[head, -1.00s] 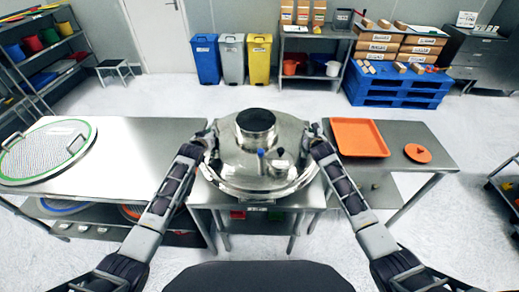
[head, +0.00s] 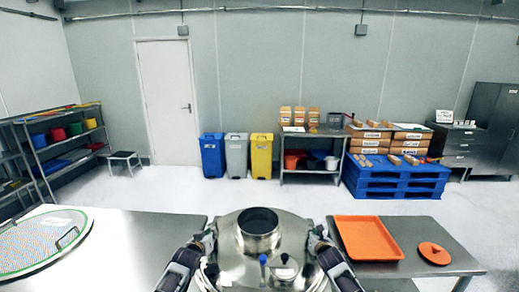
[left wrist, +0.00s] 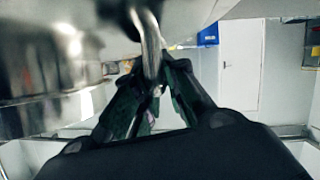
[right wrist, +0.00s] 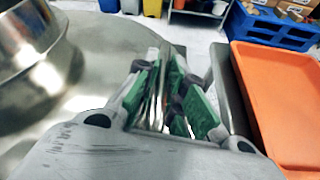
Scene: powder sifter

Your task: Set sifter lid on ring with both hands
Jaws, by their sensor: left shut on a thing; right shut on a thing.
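The sifter lid (head: 285,232) is a shiny steel dome with a wide open neck in its middle and a small blue-topped fitting in front. My left gripper (head: 207,240) is shut on the lid's left handle, a bent steel bar (left wrist: 151,45) in the left wrist view. My right gripper (head: 317,242) is shut on the right handle, a thin bar (right wrist: 160,85) between green pads in the right wrist view. Blurred steel (left wrist: 40,80) shows below the lid in the left wrist view. I cannot tell whether it is the ring, or whether the lid touches it.
A green-rimmed mesh screen (head: 40,243) lies on the steel table (head: 145,235) at left, with bare surface beside it. An orange tray (head: 366,238) and an orange disc (head: 434,253) lie on the right table (head: 409,237). Bins and a blue pallet (head: 395,180) stand far behind.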

